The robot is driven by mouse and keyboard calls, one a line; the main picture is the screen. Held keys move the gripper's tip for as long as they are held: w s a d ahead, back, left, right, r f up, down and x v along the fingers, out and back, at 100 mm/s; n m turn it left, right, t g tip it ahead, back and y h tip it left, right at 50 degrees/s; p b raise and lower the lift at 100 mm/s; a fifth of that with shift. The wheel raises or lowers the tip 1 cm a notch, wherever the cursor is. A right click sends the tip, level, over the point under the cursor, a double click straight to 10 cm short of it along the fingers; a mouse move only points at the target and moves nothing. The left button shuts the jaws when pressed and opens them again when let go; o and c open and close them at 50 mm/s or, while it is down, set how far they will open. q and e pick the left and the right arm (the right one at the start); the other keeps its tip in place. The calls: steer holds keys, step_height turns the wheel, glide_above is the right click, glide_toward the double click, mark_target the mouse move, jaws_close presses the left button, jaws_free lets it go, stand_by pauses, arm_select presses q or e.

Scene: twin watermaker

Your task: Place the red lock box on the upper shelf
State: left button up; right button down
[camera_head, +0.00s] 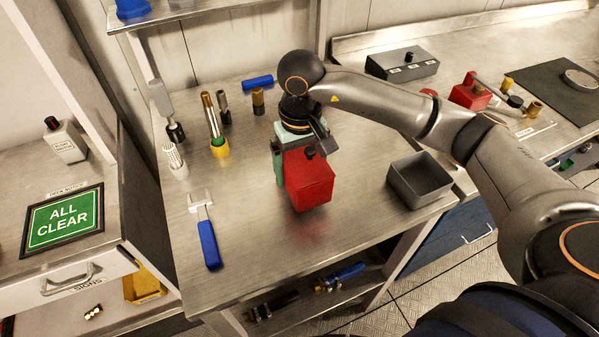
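The upper shelf (182,14) shows only in part at the top left, above the back of the bench. My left gripper is not in view.
A grey open bin (419,180) stands right of the box. A blue-handled tool (208,240) lies to the left. Several upright tools, including a yellow-based one (219,148), stand at the back left. A blue object (131,8) sits on the upper shelf. The front of the bench is clear.

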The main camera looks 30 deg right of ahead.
steer(key=shift+a+f, duration=0.1)
steer(key=shift+f, duration=1)
steer(key=shift+f, duration=0.15)
jaws_free()
steer(key=shift+s, duration=0.1)
